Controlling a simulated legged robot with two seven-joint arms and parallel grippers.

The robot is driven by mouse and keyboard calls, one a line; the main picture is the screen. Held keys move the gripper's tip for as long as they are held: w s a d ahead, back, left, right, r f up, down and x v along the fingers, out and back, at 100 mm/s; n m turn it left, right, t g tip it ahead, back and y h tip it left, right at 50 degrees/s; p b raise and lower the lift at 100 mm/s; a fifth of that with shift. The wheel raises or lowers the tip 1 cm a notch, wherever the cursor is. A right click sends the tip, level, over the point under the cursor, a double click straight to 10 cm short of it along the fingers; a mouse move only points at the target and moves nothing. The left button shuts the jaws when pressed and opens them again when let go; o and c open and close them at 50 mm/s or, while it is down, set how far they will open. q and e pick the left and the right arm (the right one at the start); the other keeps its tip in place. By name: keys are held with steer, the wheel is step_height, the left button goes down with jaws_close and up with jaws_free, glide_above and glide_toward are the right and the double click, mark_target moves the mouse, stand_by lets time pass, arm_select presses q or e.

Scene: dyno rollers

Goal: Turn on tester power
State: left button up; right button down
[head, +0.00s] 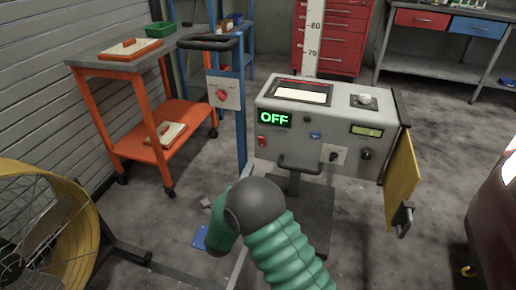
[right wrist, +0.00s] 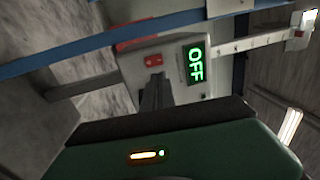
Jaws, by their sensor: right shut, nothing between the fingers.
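The tester is a pale grey console (head: 325,98) with a green "OFF" display (head: 273,119). A small red switch (head: 262,141) sits just below the display. In the right wrist view, the display (right wrist: 195,64) and red switch (right wrist: 153,61) appear turned sideways. My right gripper (right wrist: 156,78) shows there as dark fingers, shut and empty, pointing at the console face near the red switch. I cannot tell whether they touch it. In the head view my green and grey right arm hides most of that gripper. My left gripper is not in view.
A blue post with a grey box and red knob (head: 222,94) stands left of the console. An orange cart (head: 160,135) and yellow fan (head: 45,225) are further left. A yellow panel (head: 401,180) hangs at the console's right. A dark handle (head: 300,165) juts from its front.

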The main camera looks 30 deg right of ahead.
mark_target(261, 140)
steer(key=b+x, duration=0.2)
steer(key=x, duration=0.3)
steer(key=b+x, duration=0.1)
steer(key=x, duration=0.4)
steer(key=shift+w+d+f+b, duration=0.1)
steer(key=shift+d+f+b, duration=0.15)
steer(key=shift+b, duration=0.1)
steer(key=shift+w+d+r, duration=0.15)
steer(key=shift+w+d, duration=0.05)
steer(key=shift+w+r, duration=0.15)
steer(key=shift+r, duration=0.05)
